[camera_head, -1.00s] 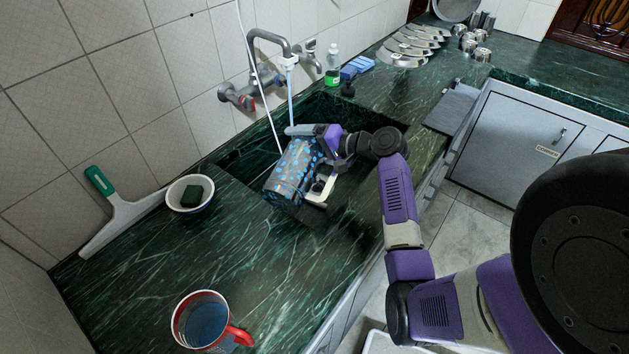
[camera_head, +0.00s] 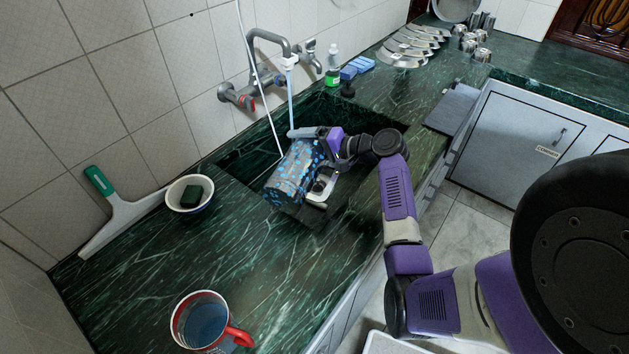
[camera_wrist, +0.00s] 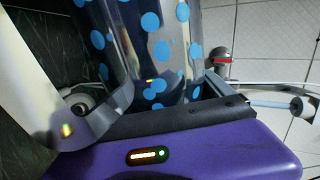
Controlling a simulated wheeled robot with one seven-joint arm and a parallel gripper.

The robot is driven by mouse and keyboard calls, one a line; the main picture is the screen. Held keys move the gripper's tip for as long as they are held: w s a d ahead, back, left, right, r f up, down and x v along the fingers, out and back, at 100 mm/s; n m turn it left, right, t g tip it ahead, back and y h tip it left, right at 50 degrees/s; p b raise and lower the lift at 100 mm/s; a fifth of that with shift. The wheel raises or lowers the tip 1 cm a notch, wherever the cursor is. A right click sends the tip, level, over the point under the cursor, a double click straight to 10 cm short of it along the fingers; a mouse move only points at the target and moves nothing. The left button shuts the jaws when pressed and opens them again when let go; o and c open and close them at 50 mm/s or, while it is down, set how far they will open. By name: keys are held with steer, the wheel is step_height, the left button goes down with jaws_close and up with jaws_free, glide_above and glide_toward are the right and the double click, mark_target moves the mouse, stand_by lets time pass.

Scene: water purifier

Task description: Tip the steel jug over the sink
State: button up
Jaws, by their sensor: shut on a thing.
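The steel jug (camera_head: 293,175) is a shiny cylinder with blue spots. It is tilted strongly, its lower-left end low, over the near-left edge of the dark green sink (camera_head: 245,158). My gripper (camera_head: 324,180) is shut on the jug from its right side, around its handle as far as I can tell. In the wrist view the spotted jug (camera_wrist: 155,45) fills the upper middle, with a steel handle part (camera_wrist: 100,125) close to my gripper. The jug's mouth and contents are hidden.
A bowl with a sponge (camera_head: 190,194) and a squeegee (camera_head: 120,212) lie left. A red-handled mug (camera_head: 205,320) stands in front. A green bottle (camera_head: 332,70) stands behind.

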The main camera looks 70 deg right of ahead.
steer(key=shift+d+f+m+y, duration=0.15)
steer(key=shift+f+m+y, duration=0.1)
steer(key=shift+f, duration=0.25)
steer(key=shift+d+f+m+y, duration=0.15)
steer(key=shift+f+m, duration=0.1)
steer(key=shift+f, duration=0.2)
stand_by(0.6)
